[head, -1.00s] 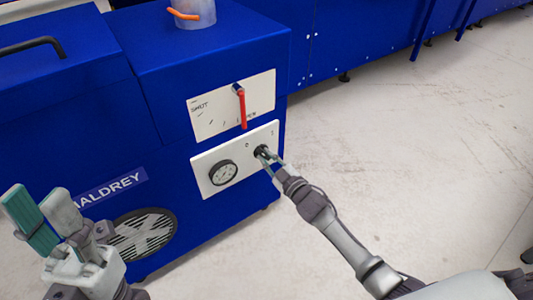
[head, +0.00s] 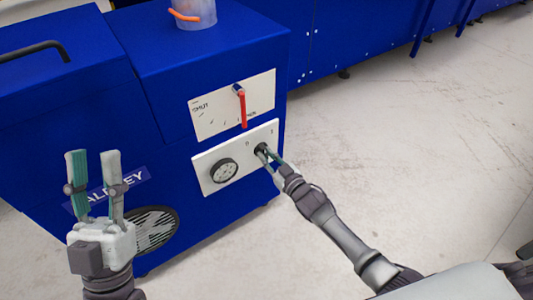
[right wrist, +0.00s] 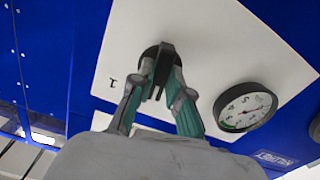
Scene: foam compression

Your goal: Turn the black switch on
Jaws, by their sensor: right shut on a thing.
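The black switch (head: 261,149) is on the white lower panel of the blue machine, to the right of a round gauge, with marks 0 and I above it. My right gripper (head: 267,155) is at the switch, its fingers shut on the switch's handle. In the right wrist view the switch (right wrist: 158,54) shows between the two fingertips (right wrist: 160,75), one on each side of the handle. My left gripper (head: 92,158) stands upright at the left in front of the machine, open and empty.
A red lever (head: 242,107) hangs on the white upper panel just above the switch. The gauge (head: 223,171) sits left of the switch. A clear container with an orange handle (head: 195,12) stands on top of the machine. Bare floor (head: 390,130) lies to the right.

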